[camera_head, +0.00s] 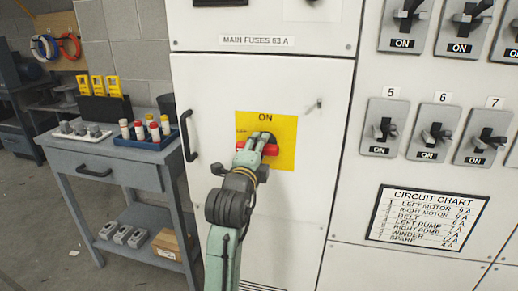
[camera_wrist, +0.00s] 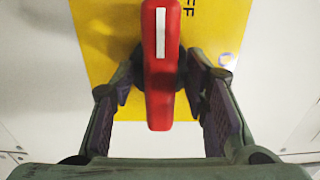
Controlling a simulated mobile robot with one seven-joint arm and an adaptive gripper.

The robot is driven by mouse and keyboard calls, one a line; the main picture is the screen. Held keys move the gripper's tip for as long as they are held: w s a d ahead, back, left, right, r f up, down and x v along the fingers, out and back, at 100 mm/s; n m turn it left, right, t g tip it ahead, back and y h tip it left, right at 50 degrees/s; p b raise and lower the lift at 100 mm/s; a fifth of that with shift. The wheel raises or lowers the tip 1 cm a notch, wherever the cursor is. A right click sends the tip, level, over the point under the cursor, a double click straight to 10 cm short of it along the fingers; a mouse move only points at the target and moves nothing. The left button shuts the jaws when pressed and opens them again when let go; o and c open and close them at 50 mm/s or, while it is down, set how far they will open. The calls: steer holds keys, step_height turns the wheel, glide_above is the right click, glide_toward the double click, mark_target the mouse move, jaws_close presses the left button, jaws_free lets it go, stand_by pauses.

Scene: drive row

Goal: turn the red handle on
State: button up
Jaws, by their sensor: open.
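The red handle (camera_head: 271,150) lies about level on a yellow plate (camera_head: 285,125) on the white cabinet door. "ON" is printed at the top of the plate. Part of the handle is hidden behind my gripper (camera_head: 259,143). In the wrist view the red handle (camera_wrist: 162,85) carries a white stripe and stands between the two fingers of my gripper (camera_wrist: 160,82). The fingers are apart, one on each side, with a gap to the handle on both sides. The letters "FF" show on the yellow plate (camera_wrist: 222,25) beside the handle.
A black door handle (camera_head: 188,137) stands out from the cabinet's left side. A blue-grey workbench (camera_head: 120,163) with a blue tray (camera_head: 135,143) stands to the left. Several breaker switches (camera_head: 381,128) and a circuit chart (camera_head: 426,217) are on the panels to the right.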

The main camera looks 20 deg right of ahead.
jaws_close()
stand_by(0.4)
